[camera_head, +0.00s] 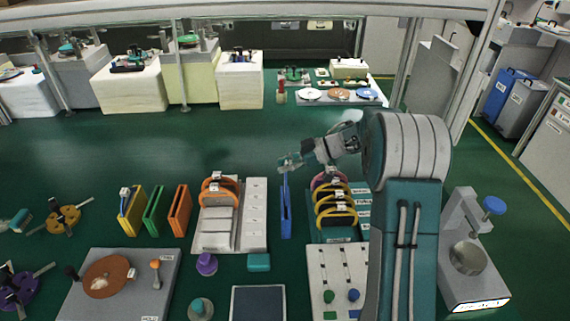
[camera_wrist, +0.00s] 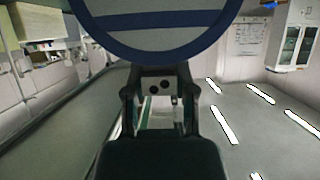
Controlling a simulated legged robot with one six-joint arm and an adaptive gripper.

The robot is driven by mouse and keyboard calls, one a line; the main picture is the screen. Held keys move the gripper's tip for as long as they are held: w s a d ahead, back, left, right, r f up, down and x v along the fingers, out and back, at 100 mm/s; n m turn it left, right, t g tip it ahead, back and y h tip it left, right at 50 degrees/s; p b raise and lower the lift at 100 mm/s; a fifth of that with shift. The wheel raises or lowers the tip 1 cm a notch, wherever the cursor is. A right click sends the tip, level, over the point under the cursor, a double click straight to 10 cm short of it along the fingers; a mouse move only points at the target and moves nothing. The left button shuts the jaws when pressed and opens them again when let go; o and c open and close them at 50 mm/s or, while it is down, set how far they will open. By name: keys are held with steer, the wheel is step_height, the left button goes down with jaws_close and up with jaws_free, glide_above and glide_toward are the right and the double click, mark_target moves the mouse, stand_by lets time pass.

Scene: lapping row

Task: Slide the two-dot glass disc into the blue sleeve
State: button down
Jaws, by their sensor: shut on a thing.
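My gripper (camera_head: 290,163) is just above the top end of the upright blue sleeve (camera_head: 286,208) in the head view. In the wrist view my gripper (camera_wrist: 160,88) is shut on a pale tab with two black dots (camera_wrist: 159,86). Beyond the tab is a large round disc (camera_wrist: 155,38) with a blue rim and a dark band across it; its upper part is cut off by the picture edge. The disc is hard to make out in the head view, so I cannot tell whether it touches the sleeve.
Yellow (camera_head: 131,211), green (camera_head: 154,211) and orange (camera_head: 180,211) sleeves stand to the left. A white rack (camera_head: 254,215) is left of the blue sleeve. A rack of ringed discs (camera_head: 336,212) stands close on its right.

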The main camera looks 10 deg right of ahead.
steer(key=shift+f, duration=3.05)
stand_by(0.4)
steer(key=shift+r, duration=0.15)
steer(key=shift+r, duration=2.65)
steer(key=shift+f, duration=1.7)
